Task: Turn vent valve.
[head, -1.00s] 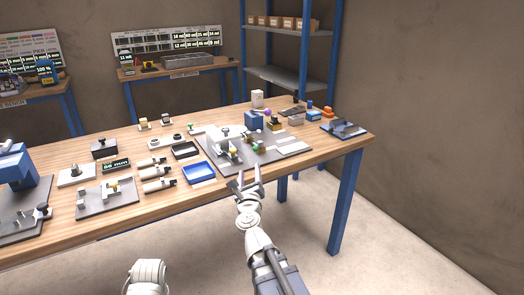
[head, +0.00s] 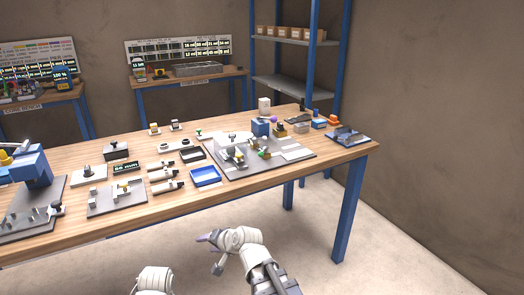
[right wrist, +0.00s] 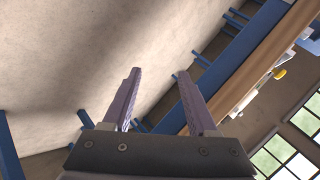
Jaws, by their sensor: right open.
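A grey base plate (head: 292,154) on the right half of the workbench carries a small assembly with a green-topped knob (head: 264,153) and a pale yellow part (head: 238,155). I cannot tell which small part is the vent valve. My right gripper (head: 206,255) is in front of the bench's near edge, apart from the assembly. Its jaws are open and empty, pointing left in the head view. The right wrist view shows its two fingers (right wrist: 158,74) spread with nothing between them. My left gripper is out of view.
A blue tray (head: 205,176) lies left of the base plate near the edge. Several cylinders, a small display (head: 126,167) and another fixture plate (head: 117,204) stand further left. A blue-framed shelf (head: 290,85) stands behind. The floor before the bench is clear.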

